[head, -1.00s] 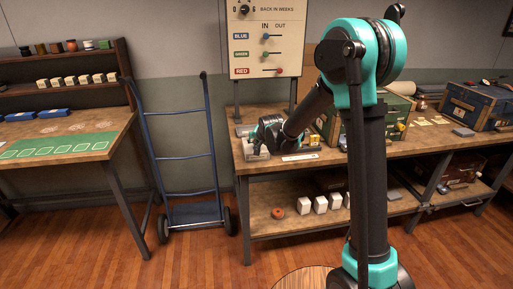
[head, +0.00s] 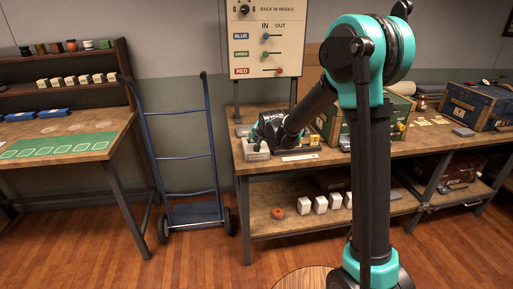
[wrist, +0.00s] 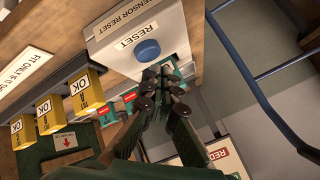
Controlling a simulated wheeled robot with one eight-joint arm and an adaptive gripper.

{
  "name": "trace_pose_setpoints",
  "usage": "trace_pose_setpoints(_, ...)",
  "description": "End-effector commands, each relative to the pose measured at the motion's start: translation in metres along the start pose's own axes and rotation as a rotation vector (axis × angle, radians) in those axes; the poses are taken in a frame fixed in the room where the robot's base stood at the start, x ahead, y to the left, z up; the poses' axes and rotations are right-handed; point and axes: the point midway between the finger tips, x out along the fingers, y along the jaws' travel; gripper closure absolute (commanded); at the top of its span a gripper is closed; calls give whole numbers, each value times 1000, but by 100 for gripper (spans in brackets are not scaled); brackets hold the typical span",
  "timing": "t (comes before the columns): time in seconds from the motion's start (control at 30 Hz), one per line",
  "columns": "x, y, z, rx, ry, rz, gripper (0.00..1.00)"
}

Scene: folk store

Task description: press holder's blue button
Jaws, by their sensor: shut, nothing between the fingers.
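In the wrist view, a round blue button (wrist: 147,50) sits on a pale grey box (wrist: 117,47) marked RESET and SENSOR RESET. My gripper (wrist: 161,86) is shut and empty, its fingertips just below the button in the picture. A gap shows between the fingertips and the button; I cannot tell its depth. In the head view, my gripper (head: 254,140) is over the left end of the workbench, at the pale box (head: 257,154). The button cannot be made out there.
Yellow OK blocks (wrist: 85,92) stand in a row left of the box. The workbench (head: 330,158) also holds a green case (head: 334,128). A sign board (head: 265,38) rises behind it. A blue hand truck (head: 183,155) stands to the left.

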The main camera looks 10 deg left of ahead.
Motion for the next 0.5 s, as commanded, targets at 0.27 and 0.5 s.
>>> trace_pose_setpoints(0.27,-7,-5,-5,0,0,0,100)
trace_pose_setpoints(0.5,-22,-16,-16,0,0,0,100)
